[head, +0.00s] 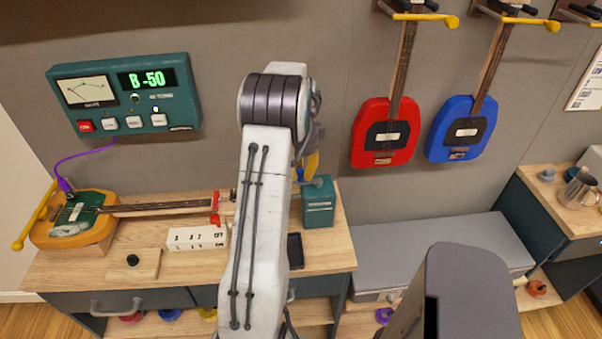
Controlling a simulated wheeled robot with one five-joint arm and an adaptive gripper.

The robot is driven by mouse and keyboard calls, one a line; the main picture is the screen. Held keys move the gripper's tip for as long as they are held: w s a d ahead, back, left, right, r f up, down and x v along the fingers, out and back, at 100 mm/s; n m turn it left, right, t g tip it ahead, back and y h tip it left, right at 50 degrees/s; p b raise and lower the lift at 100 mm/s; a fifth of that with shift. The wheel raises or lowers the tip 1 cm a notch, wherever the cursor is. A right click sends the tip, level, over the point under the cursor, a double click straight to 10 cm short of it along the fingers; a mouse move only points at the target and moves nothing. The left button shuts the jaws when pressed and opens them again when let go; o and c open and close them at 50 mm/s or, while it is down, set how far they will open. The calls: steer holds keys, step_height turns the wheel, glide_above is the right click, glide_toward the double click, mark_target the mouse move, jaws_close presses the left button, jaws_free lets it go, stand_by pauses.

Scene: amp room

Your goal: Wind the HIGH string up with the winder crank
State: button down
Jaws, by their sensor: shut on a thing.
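A yellow-orange guitar (92,232) with a green plate lies flat on the workbench at left. Its neck (165,208) runs right and passes behind my arm, which hides the headstock and tuning pegs. My gripper (309,150) is mostly hidden behind my upper arm, above the bench's right part. A yellow piece (312,166) shows at it, and the gripper appears shut on this piece. I cannot tell whether it is the winder crank. The individual strings are too small to tell apart.
A teal box (318,203) stands at the bench's right, close below the gripper. A white box (197,238) and a wooden block (134,264) lie before the neck. Red (383,138) and blue (462,130) guitars hang on the wall. A grey bench (430,255) stands right.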

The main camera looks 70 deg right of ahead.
steer(key=shift+w+d+f+m, duration=0.1)
steer(key=shift+d+m, duration=0.1)
steer(key=shift+m, duration=0.3)
steer(key=c, duration=1.1)
jaws_free()
steer(key=shift+d, duration=0.1)
step_height(320, 180, up, 12)
steer(key=shift+r, duration=0.1)
stand_by(0.5)
